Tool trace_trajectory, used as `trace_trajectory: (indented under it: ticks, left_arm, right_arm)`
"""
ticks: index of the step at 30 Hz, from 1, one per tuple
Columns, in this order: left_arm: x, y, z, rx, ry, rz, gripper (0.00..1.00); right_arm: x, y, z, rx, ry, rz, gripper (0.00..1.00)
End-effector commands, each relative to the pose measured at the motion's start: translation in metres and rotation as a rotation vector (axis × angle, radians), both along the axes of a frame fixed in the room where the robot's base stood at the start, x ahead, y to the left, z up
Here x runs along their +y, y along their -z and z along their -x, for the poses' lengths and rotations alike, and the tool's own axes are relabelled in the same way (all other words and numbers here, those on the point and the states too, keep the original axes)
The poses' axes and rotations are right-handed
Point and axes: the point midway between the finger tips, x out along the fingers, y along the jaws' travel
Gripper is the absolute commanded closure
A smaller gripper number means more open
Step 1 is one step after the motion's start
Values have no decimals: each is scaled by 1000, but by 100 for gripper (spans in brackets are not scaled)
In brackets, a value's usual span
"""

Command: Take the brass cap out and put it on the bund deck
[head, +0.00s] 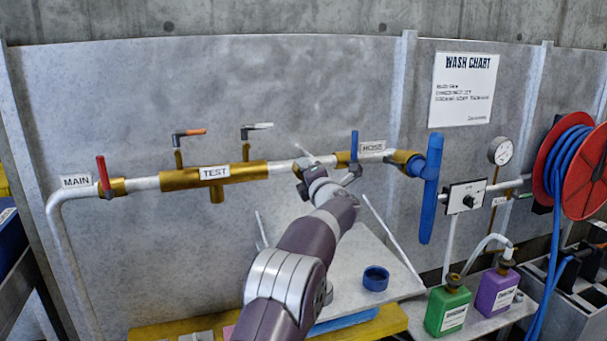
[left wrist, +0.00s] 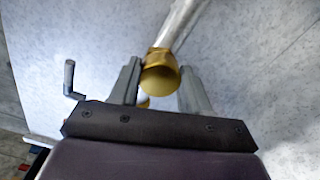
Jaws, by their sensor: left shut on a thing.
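My left gripper (head: 305,172) is at the wall pipe between the brass TEST block (head: 190,179) and the HOSE valve, its fingers mostly hidden by my own arm in the head view. In the left wrist view my left gripper (left wrist: 163,72) has its two grey fingers on either side of a round brass piece (left wrist: 160,78), which looks like the brass cap. A white pipe runs up behind it; I cannot tell whether they touch. A yellow-edged low platform (head: 380,325) at the bottom seems to be the bund deck, with a grey sloping panel above it. My right gripper is out of view.
A blue cup (head: 375,279) sits on the grey panel (head: 345,285). Green (head: 447,308) and purple (head: 495,291) bottles and a red hose reel (head: 590,175) are at right.

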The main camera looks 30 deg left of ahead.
Motion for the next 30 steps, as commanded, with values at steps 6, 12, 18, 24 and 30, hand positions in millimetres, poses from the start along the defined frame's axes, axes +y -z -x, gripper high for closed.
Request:
trace_trajectory:
  ticks: [6,12,18,24,30]
  left_arm:
    - [1,2,1,-107,-2,85,90]
    - [1,2,1,-245,-2,203,90]
    - [1,-2,1,-339,-2,283,90]
    - [1,-3,1,-345,-2,290,90]
    - [1,-3,1,-343,-1,289,24]
  right_arm:
    - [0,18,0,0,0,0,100]
    - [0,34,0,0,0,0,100]
    - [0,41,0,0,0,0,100]
    - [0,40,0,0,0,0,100]
    - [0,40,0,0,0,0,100]
